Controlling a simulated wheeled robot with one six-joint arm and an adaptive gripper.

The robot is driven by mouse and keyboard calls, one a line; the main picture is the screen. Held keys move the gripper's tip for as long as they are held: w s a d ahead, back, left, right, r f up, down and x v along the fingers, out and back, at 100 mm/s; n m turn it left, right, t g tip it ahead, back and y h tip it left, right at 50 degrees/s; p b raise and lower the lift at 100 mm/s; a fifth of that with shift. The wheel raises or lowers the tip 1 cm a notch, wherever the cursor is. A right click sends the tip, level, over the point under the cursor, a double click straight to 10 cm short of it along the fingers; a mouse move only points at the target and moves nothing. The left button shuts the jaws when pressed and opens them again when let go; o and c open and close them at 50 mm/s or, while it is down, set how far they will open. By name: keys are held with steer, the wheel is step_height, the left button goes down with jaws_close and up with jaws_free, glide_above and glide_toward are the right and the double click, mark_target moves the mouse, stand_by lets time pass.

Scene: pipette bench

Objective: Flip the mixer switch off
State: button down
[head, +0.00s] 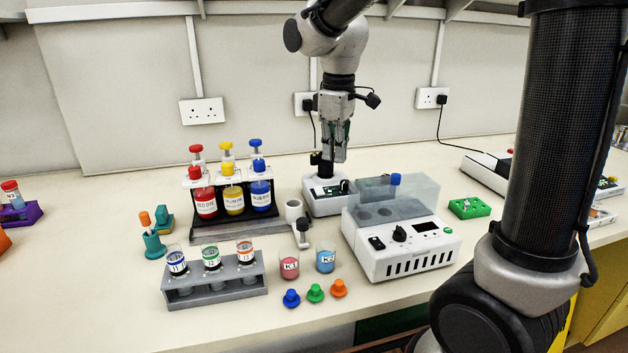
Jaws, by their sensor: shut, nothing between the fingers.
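A small white unit (318,208) that looks like the mixer stands at the back middle of the bench, with a dark panel on its front and a black upright part on top. Its switch is too small to make out. My gripper (339,157) points down just above and at the right of the black upright part. Its fingers are together with nothing between them. I cannot tell whether they touch the unit. In front, at the right, a larger white box (385,265) has a clear lid, a black knob, a display and a black rocker switch (377,243).
A rack of red, yellow and blue dye bottles (232,217) stands left of the unit. In front are a grey tube rack (215,290), two small beakers (289,265) and several coloured caps (315,293). A pipette (301,232) and green block (469,207) are nearby.

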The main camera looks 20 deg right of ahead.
mark_target(314, 192)
steer(key=w+a+r+n, duration=0.2)
steer(key=w+n, duration=0.3)
steer(key=n, duration=0.3)
steer(key=shift+w+a+r+t, duration=0.3)
steer(key=shift+w+a+r, duration=0.1)
steer(key=shift+r, duration=0.15)
steer(key=shift+f, duration=0.15)
steer(key=f, duration=0.4)
steer(key=w+f, duration=0.1)
steer(key=f, duration=0.8)
steer(key=shift+w+f, duration=0.3)
steer(key=shift+w, duration=0.05)
steer(key=shift+f, duration=0.3)
steer(key=shift+s, duration=0.1)
